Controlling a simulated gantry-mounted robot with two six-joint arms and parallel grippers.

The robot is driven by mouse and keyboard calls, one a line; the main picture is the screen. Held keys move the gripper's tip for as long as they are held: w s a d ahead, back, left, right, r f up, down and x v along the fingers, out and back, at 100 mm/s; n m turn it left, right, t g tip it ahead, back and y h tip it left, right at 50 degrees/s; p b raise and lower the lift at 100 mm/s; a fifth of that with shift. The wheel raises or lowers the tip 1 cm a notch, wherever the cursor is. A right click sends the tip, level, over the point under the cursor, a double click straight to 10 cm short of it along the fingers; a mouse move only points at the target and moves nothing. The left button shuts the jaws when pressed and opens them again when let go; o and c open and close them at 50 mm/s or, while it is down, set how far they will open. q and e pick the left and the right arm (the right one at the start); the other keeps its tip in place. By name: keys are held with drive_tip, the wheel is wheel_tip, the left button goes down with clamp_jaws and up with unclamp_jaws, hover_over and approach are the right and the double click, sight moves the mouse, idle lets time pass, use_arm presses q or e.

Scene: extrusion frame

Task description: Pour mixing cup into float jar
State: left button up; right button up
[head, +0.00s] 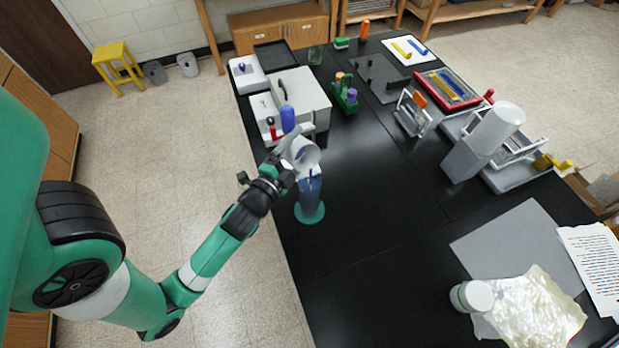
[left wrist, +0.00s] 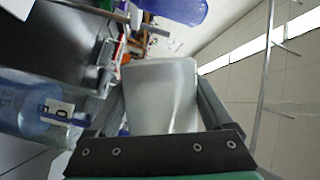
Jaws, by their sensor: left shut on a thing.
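The mixing cup (head: 304,153), a pale translucent cup, is held tilted above the float jar, its mouth turned toward the jar. My left gripper (head: 287,163) is shut on it. In the left wrist view the cup (left wrist: 160,95) fills the space between the fingers. The float jar (head: 310,192) is a clear, bluish upright vessel on a round green base near the table's left edge. It also shows at the left of the left wrist view (left wrist: 32,108), with a white label. I cannot tell whether liquid is flowing. My right gripper is not in view.
Behind the jar stand a white-grey box (head: 302,95), a blue rounded object (head: 288,118) and a green rack (head: 345,95). A grey stand with a white cylinder (head: 497,126) is at right. The black tabletop (head: 385,215) right of the jar is clear.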

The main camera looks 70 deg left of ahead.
use_arm(q)
drive_tip(key=shift+r+m+b, duration=0.2)
drive_tip(key=shift+m+b, duration=0.1)
drive_tip(key=shift+m, duration=0.1)
idle(0.3)
drive_tip(key=shift+d+f+m+t+y+b, duration=0.1)
drive_tip(key=shift+f+m+t+y+b, duration=0.25)
drive_tip(key=shift+m+b, duration=0.5)
idle(0.6)
drive_tip(key=shift+w+d+r+m+t+b, duration=0.1)
drive_tip(key=shift+d+r+m+t+b, duration=0.15)
drive_tip(key=shift+m, duration=0.3)
drive_tip(key=shift+d+r+m+t+b, duration=0.1)
drive_tip(key=shift+r+m+t+b, duration=0.05)
drive_tip(key=shift+r+m+t, duration=0.3)
idle(0.7)
